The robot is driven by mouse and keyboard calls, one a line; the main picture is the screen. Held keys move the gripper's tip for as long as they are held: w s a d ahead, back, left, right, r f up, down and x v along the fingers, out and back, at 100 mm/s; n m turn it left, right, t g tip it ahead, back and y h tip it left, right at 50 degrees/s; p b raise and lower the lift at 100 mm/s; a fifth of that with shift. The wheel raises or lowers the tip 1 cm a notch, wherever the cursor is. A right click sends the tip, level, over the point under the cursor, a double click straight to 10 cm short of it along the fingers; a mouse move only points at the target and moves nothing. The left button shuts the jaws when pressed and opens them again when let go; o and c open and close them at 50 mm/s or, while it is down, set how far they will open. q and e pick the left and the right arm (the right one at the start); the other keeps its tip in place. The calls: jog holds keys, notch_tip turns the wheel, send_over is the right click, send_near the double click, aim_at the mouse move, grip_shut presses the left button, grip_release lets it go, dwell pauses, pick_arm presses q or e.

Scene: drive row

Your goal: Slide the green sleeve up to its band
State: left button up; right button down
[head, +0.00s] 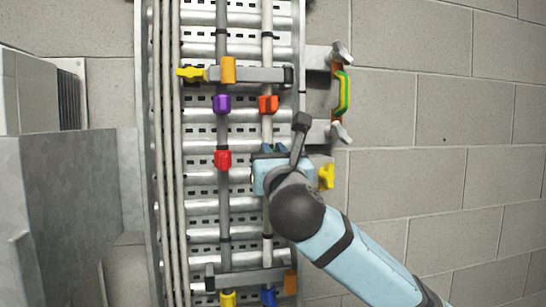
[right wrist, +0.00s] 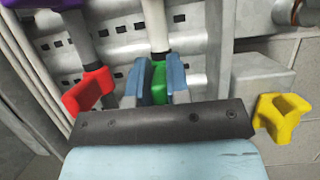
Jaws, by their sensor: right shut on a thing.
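The green sleeve (right wrist: 158,84) sits on the white pole (right wrist: 155,22) between the two blue fingers of my right gripper (right wrist: 159,80), which is shut on it. A dark ring (right wrist: 159,54) shows on the pole just above the sleeve; I cannot tell whether they touch. In the head view my right gripper (head: 268,150) covers the right-hand pole (head: 267,60) at mid-height and hides the sleeve. Dark bands (head: 267,35) mark this pole higher up and lower down. My left gripper is not in view.
A red sleeve (head: 222,160) and a purple one (head: 222,104) sit on the grey pole left of my gripper. An orange-red sleeve (head: 268,104) is above it. A yellow knob (head: 326,176) is close on the right. A grey cabinet (head: 70,210) stands left.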

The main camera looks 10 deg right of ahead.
jog(key=shift+r, duration=0.3)
jog(key=c, duration=1.1)
grip_release()
jog(key=shift+f, duration=0.1)
jog(key=shift+s+f, duration=0.15)
jog(key=shift+s, duration=0.1)
jog(key=b+v, duration=0.4)
jog(key=v, duration=0.9)
jog(key=shift+s, duration=0.1)
jog(key=shift+f, duration=0.1)
